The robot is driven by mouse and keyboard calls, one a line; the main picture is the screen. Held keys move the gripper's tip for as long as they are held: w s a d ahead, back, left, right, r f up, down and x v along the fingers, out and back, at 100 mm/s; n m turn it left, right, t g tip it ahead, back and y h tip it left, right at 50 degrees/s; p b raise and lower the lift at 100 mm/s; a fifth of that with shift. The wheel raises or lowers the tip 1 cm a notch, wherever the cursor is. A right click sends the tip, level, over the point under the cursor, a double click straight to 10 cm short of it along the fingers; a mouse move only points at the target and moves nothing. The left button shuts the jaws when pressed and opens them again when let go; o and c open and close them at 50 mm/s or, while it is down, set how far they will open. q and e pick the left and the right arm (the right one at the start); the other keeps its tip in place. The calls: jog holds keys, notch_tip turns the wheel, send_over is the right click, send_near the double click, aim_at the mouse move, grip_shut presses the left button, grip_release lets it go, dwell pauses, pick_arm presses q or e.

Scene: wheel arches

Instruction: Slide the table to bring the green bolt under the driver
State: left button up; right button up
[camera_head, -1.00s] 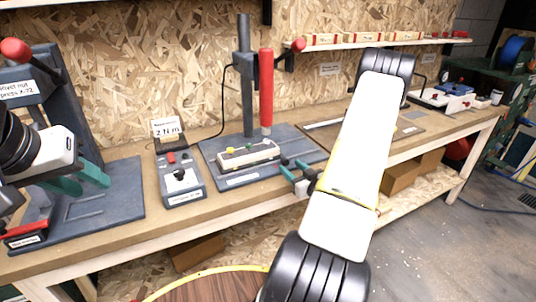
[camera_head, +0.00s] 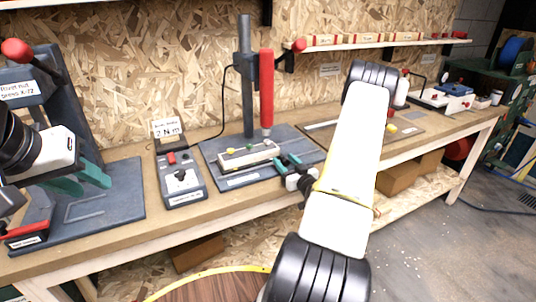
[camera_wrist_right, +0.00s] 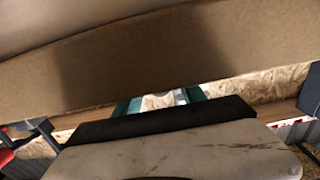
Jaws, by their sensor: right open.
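The pale sliding table (camera_head: 246,160) lies on the grey base plate of the driver stand. The green bolt (camera_head: 249,147) stands on it, with a yellow bolt (camera_head: 231,151) to its left. The red driver (camera_head: 267,95) hangs upright from its post, its tip a little right of the green bolt and above the table's right end. My right gripper (camera_head: 284,164) is open beside that right end; whether it touches cannot be told. Its teal fingers show partly in the right wrist view (camera_wrist_right: 160,101). My left gripper (camera_head: 84,182) is open and empty at the rivet nut press.
A control box (camera_head: 181,182) with a 2 N m display (camera_head: 168,131) stands left of the driver stand. The rivet nut press (camera_head: 45,105) is at the far left. My right forearm hides part of the bench. A shelf (camera_head: 375,43) hangs behind.

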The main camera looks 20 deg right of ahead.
grip_shut()
dwell(1.4)
